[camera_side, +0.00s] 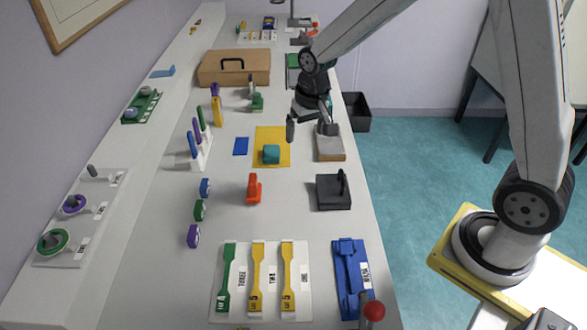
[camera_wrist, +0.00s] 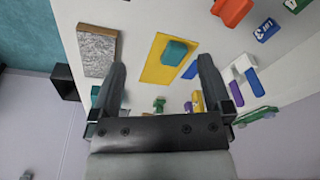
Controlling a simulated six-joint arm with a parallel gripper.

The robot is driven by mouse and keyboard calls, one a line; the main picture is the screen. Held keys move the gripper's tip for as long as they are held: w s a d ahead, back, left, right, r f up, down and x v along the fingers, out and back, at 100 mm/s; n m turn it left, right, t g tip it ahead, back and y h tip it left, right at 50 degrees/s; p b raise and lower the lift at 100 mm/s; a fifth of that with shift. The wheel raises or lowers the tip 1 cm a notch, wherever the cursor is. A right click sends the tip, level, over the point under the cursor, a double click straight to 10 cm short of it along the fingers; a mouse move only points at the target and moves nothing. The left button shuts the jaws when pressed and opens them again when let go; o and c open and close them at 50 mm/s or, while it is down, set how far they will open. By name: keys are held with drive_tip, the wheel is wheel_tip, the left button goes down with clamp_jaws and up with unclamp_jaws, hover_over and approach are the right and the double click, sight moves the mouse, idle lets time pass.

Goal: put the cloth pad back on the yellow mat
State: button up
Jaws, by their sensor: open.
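The yellow mat (camera_side: 263,135) lies flat mid-table; it also shows in the wrist view (camera_wrist: 156,70). A teal block (camera_side: 271,154) with rounded edges sits on the mat; it also shows in the wrist view (camera_wrist: 174,52). A flat blue rectangle (camera_side: 241,146), which looks like the cloth pad, lies on the white table just left of the mat, apart from it. In the wrist view the blue piece (camera_wrist: 190,71) lies beside the mat's right edge. My gripper (camera_side: 309,128) is open and empty, raised above the table near the mat's right side; its fingers frame the mat in the wrist view (camera_wrist: 161,62).
A grey-topped slab (camera_side: 330,144) stands right of the mat, close to my gripper. An orange stand (camera_side: 254,189) and a black block with a handle (camera_side: 334,191) stand in front. A white rack (camera_side: 201,153) holds colored pieces at left. A brown case (camera_side: 233,68) stands behind.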

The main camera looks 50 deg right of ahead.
drive_tip(key=s+a+n+t, duration=0.1)
drive_tip(key=s+n, duration=0.2)
drive_tip(key=s, duration=1.1)
drive_tip(key=shift+s+f+n, duration=0.3)
drive_tip(key=shift+f+n, duration=0.1)
drive_tip(key=shift+f, duration=0.05)
